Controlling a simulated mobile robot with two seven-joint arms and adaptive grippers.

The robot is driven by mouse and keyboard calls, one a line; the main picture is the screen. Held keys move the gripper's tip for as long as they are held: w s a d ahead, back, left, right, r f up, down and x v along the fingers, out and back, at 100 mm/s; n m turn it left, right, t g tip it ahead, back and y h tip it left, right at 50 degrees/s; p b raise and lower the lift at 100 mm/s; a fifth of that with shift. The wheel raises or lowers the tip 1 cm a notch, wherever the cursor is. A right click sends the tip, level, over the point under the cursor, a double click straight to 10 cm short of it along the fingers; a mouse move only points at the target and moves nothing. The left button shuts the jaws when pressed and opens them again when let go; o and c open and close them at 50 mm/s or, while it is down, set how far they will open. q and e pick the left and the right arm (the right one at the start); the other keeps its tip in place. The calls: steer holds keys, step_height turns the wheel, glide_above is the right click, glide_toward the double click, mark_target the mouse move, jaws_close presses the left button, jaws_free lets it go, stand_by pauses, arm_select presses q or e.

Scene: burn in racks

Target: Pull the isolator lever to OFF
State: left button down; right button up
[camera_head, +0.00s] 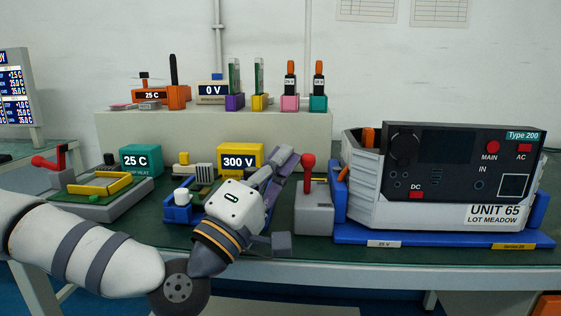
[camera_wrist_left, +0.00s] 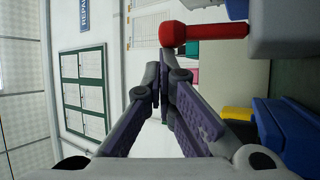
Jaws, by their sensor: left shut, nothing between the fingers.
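A lever with a red knob (camera_head: 308,161) stands upright on a grey box (camera_head: 314,210), left of the large unit. It also shows in the left wrist view as a red lever (camera_wrist_left: 203,35), lying sideways at the top right. My left gripper (camera_head: 290,164) is shut and empty, its purple fingers just left of the red knob in the head view. In the left wrist view the closed fingers (camera_wrist_left: 163,72) sit beside the lever, apparently apart from it. Another red-handled lever (camera_head: 48,160) is at the far left. No OFF marking is readable. My right gripper is not in view.
A unit labelled UNIT 65 (camera_head: 455,160) in a blue cradle (camera_head: 370,236) stands right of the lever box. A yellow 300 V meter (camera_head: 240,158) and blue fixture (camera_head: 178,213) are on the left. A raised shelf (camera_head: 215,124) with instruments runs behind.

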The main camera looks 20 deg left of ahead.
arm_select(q)
steer(key=shift+s+d+f+m+h+b, duration=0.15)
steer(key=shift+s+m+h+b, duration=0.1)
steer(key=shift+m+h+b, duration=0.2)
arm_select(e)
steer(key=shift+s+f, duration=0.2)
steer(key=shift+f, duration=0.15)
arm_select(q)
steer(key=shift+s+d+f, duration=0.1)
steer(key=shift+s+f, duration=0.05)
steer(key=shift+s, duration=0.1)
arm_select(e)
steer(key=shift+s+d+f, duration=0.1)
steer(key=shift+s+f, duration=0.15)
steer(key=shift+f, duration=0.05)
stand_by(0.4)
